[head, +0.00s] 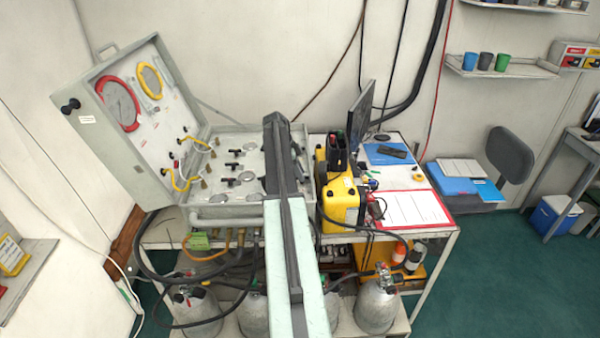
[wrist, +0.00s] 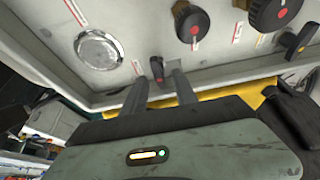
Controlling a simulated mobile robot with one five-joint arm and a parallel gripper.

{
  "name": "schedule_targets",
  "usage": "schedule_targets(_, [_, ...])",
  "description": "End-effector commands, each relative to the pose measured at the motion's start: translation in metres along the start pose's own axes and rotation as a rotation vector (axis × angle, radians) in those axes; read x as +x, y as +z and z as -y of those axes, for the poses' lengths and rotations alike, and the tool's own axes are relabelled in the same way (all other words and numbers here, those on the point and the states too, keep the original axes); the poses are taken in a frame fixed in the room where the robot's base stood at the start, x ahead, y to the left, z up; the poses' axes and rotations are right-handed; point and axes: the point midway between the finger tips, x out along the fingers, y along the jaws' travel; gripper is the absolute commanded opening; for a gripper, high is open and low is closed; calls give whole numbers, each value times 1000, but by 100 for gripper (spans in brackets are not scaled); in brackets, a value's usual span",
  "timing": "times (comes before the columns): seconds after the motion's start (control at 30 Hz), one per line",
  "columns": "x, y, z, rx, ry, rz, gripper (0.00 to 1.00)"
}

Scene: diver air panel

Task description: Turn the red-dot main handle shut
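The air panel (head: 240,150) lies in an open grey case on the table. In the wrist view, a small black handle with a red mark (wrist: 157,70) stands on the panel's pale face. My gripper (wrist: 161,78) is open, with its two dark fingers apart. The handle shows between and just beyond the fingertips; I cannot tell whether they touch it. Two larger round black knobs, one (wrist: 192,26) upper right of it and one (wrist: 275,12) farther right, also bear red dots. In the head view my arm hides the gripper and this handle.
A round gauge (wrist: 99,50) sits left of the handle, and a black-and-yellow knob (wrist: 297,40) is at the right. The raised case lid (head: 125,120) has yellow hoses. A yellow device (head: 341,201) stands close right of my arm. Gas cylinders (head: 375,308) stand below.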

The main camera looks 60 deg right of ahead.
Motion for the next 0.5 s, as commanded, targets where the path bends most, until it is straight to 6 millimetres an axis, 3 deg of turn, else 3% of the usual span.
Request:
schedule_targets(0.17, [-19, -2, 0, -1, 0, 0, 34])
schedule_targets(0.5, [-78, -2, 1, -1, -1, 1, 34])
